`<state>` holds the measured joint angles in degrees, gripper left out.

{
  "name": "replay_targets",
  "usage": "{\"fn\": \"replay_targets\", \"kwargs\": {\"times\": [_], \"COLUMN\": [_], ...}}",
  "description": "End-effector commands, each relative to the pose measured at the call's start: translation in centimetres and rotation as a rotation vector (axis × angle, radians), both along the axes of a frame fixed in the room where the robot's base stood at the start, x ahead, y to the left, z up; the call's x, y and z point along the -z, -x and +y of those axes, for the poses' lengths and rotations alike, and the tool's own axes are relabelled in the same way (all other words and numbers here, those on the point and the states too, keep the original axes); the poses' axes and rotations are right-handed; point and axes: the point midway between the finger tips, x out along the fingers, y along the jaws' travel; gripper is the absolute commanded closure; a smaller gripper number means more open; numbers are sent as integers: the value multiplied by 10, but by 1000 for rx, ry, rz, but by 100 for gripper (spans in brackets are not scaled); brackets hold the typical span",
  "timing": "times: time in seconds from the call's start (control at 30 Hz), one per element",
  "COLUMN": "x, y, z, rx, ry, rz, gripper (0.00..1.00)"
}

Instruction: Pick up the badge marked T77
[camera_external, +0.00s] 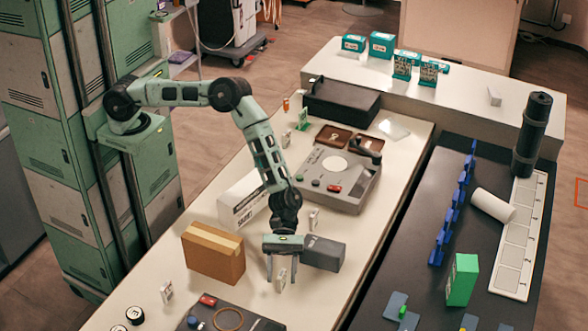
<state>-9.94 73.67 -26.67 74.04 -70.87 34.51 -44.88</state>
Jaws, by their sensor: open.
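My gripper (281,274) points down over the near part of the light table (360,220), its two fingers apart. A small pale upright badge (280,280) shows between or just behind the fingers; I cannot tell its exact depth or whether a finger touches it. Similar small pale badges stand elsewhere: one at the near left (166,292), one right of my wrist (313,218) and one farther back (286,138). The markings are too small to read, so I cannot tell which badge is T77.
A cardboard box (212,257) stands left of my gripper and a grey box (323,254) close on its right. A white box (243,200) is behind.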

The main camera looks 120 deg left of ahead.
Motion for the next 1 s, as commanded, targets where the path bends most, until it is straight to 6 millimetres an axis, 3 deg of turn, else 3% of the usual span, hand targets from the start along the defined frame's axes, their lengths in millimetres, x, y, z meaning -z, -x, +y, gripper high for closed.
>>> {"fn": "replay_targets", "kwargs": {"times": [0.2, 0.47, 0.63, 1.0], "x": [11, 13, 13, 9], "y": [-8, -9, -9, -9], "z": [-21, -22, -22, -22], "rx": [0, -1, -1, 0], "ry": [-1, 0, 0, -1], "rz": [0, 0, 0, -1], "gripper": [54, 54, 100, 100]}}
